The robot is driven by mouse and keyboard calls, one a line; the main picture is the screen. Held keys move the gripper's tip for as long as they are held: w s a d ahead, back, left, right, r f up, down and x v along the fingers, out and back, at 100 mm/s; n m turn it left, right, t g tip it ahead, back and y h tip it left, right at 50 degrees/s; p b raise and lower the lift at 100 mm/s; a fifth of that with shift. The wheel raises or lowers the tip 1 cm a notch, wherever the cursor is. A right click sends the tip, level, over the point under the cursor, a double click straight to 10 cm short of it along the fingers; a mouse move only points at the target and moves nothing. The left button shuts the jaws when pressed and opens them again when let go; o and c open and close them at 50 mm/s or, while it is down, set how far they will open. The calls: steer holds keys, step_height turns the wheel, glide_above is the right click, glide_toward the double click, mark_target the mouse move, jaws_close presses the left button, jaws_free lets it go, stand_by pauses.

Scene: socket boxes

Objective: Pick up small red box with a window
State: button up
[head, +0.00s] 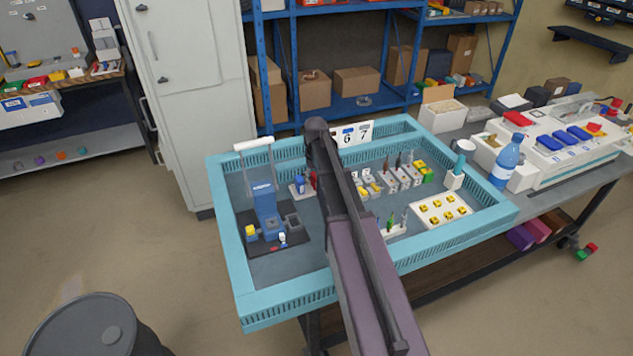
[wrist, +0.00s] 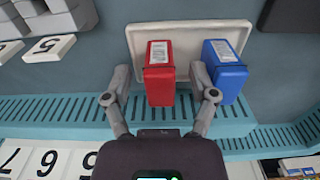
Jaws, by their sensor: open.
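The small red box (wrist: 159,82) stands on a white tray (wrist: 137,40) in the wrist view, with a pale printed panel on its top end. I cannot tell whether that panel is a window. My gripper (wrist: 160,74) is open, with one finger on each side of the red box. The right finger is in the gap between the red box and a similar blue box (wrist: 226,72). I see no clear grip on the red box. In the head view the red box (head: 313,179) is partly hidden behind my arm, and my fingers are hidden too.
The blue box stands close on the right. A turquoise slotted rim (wrist: 60,108) borders the work area. In the head view, a blue press-like fixture (head: 266,205) stands left of my arm, and a yellow-dotted white tray (head: 440,209) right.

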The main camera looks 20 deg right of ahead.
jaws_close()
stand_by(0.3)
steer(key=shift+r, duration=0.15)
step_height(320, 180, up, 3)
steer(key=p, duration=0.3)
steer(key=s, duration=0.5)
steer(key=s+r+p, duration=0.1)
steer(key=s, duration=0.4)
steer(key=s+p, duration=0.1)
steer(key=s, duration=0.5)
steer(key=shift+d+r, duration=0.35)
steer(key=shift+d, duration=0.05)
step_height(320, 180, up, 16)
steer(key=p, duration=1.6)
